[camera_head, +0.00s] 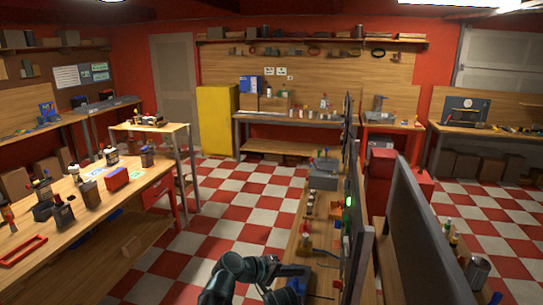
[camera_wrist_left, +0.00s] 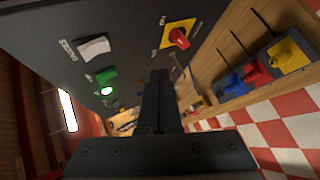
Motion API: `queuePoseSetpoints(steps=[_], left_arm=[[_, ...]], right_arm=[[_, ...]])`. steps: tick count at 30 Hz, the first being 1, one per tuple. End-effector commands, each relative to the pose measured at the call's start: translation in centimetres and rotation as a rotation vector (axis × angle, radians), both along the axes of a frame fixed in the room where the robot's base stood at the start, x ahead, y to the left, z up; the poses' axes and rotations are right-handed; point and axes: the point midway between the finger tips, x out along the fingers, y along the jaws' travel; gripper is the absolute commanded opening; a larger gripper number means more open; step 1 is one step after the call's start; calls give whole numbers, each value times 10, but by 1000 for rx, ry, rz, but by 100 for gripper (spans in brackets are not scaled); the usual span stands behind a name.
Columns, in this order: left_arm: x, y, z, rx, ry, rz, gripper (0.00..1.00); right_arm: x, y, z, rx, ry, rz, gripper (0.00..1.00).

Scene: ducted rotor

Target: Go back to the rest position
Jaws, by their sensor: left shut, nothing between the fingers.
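My left gripper (camera_head: 304,270) is low in the middle of the head view, near the lower part of an upright dark panel (camera_head: 356,245). In the left wrist view its two dark fingers (camera_wrist_left: 158,78) are together with nothing between them. The panel's face (camera_wrist_left: 60,30) fills the upper left there, with a white rocker switch (camera_wrist_left: 94,47), a lit green button (camera_wrist_left: 106,91) and a red knob (camera_wrist_left: 179,38) on a yellow plate. I cannot tell whether the fingers touch the panel. My right gripper is not in view.
A narrow wooden bench (camera_head: 292,262) with small parts runs beside the panel. A wooden workbench (camera_head: 95,222) with tools stands at left. A yellow cabinet (camera_head: 216,122) is at the back. The red and white checkered floor (camera_head: 240,205) between the benches is clear.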

Motion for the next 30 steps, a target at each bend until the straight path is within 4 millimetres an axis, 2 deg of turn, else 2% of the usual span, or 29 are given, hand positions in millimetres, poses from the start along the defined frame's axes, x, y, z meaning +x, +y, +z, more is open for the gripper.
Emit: queuePoseSetpoints(steps=[1,3,6,9,15,21,22,30], left_arm=[[-16,23,-20,116,-9,-29,0],[-33,56,-47,289,-10,-78,0],[-55,103,-77,504,10,-137,0],[-73,143,-96,667,42,-183,0],[-105,208,-115,901,117,-244,0],[-134,263,-120,1088,204,-289,0],[-137,261,-126,1101,207,-305,0],[-157,205,-162,1148,174,-460,0]], right_arm=[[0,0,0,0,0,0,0],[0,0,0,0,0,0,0],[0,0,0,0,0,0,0],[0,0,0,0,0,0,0],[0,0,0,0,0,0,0],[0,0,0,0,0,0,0],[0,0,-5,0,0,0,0],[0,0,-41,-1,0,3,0]])
